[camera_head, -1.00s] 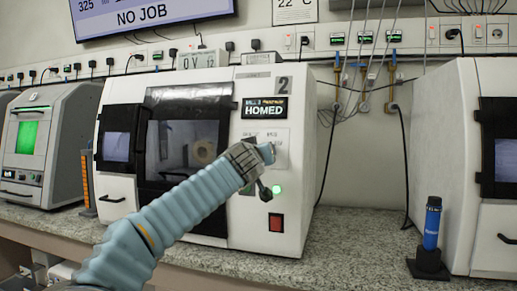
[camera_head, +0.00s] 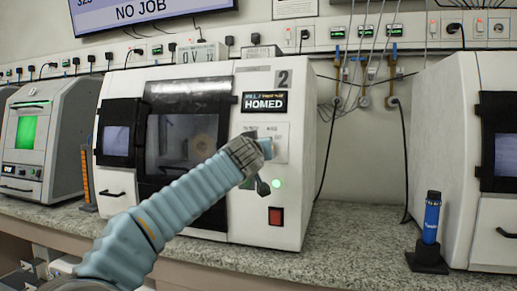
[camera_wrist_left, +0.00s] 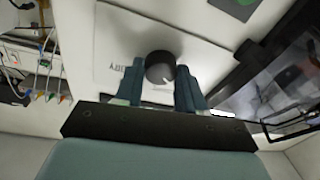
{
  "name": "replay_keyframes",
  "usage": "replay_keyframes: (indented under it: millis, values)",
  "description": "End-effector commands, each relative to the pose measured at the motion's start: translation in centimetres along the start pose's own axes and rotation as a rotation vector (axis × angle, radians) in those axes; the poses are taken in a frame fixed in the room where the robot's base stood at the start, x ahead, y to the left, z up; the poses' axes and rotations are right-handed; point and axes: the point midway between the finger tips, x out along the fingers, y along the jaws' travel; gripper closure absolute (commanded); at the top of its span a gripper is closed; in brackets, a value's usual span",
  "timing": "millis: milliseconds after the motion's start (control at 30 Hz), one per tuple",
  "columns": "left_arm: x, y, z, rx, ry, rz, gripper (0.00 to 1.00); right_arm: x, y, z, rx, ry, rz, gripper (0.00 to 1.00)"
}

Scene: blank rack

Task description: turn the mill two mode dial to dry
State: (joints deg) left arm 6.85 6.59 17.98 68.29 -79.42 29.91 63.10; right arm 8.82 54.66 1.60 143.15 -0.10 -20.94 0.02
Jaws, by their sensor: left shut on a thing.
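Mill two (camera_head: 262,215) is a white machine with a "2" label and a screen reading HOMED. Its mode dial (camera_wrist_left: 160,68) is a dark round knob on a pale label plate (camera_wrist_left: 115,48), seen in the left wrist view. Part of the word DRY shows upside down on the plate, beside the dial. My left gripper (camera_wrist_left: 160,84) has its two fingers on either side of the dial and is shut on it. In the head view my left gripper (camera_head: 266,148) covers the dial at the control panel. The dial's pointer setting cannot be made out. My right gripper is not in view.
Below the panel are a lit green button (camera_head: 277,183) and a red switch (camera_head: 275,216). A blue cylinder on a black stand (camera_head: 430,232) stands at right, in front of another white machine (camera_head: 440,150). The granite counter (camera_head: 350,245) between is clear.

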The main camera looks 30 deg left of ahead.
Motion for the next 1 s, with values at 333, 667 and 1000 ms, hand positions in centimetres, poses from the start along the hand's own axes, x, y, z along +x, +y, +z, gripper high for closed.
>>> replay_keyframes:
  millis: [333,667,1000]
  values:
    - [0.0,-0.1,0.1,0.250,0.022,0.044,0.92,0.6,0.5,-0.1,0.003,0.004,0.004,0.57]
    - [0.0,-0.2,-0.1,0.558,0.047,0.100,0.92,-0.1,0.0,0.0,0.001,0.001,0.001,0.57]
    - [0.0,-0.3,-0.3,0.874,0.073,0.157,0.92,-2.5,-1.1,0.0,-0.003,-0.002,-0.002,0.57]
